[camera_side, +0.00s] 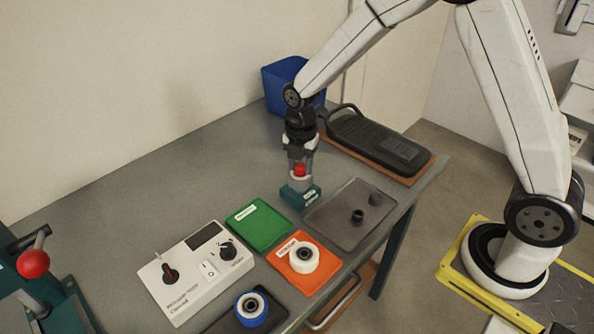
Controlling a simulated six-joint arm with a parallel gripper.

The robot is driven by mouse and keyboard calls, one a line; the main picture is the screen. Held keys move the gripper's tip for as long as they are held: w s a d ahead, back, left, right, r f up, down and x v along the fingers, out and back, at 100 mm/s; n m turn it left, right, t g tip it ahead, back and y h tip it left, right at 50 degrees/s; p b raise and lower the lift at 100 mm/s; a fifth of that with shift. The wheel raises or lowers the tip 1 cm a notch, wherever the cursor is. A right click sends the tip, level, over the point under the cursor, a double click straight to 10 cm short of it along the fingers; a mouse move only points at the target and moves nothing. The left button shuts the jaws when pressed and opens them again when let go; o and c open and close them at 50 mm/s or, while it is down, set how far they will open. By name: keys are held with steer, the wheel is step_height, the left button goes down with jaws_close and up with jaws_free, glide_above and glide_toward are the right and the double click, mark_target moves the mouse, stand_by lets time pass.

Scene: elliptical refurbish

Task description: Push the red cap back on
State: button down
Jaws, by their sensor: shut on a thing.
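My gripper (300,168) points down above a small teal block (300,195) on the bench. The red cap (299,170) is between its fingers, and the gripper is shut on it. A light grey round part (300,182) shows just below the cap, on top of the teal block. The cap is close above or touching this part; I cannot tell which at this size.
A green tray (245,232), an orange tray (285,280) with a white wheel (304,257), and a dark tray (335,235) with small black parts lie close by. A control box (190,285), blue bin (275,80) and black pedal-like part (385,130) stand around.

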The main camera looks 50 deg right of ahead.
steer(key=shift+c, duration=1.2)
jaws_free()
steer(key=shift+r, duration=3.9)
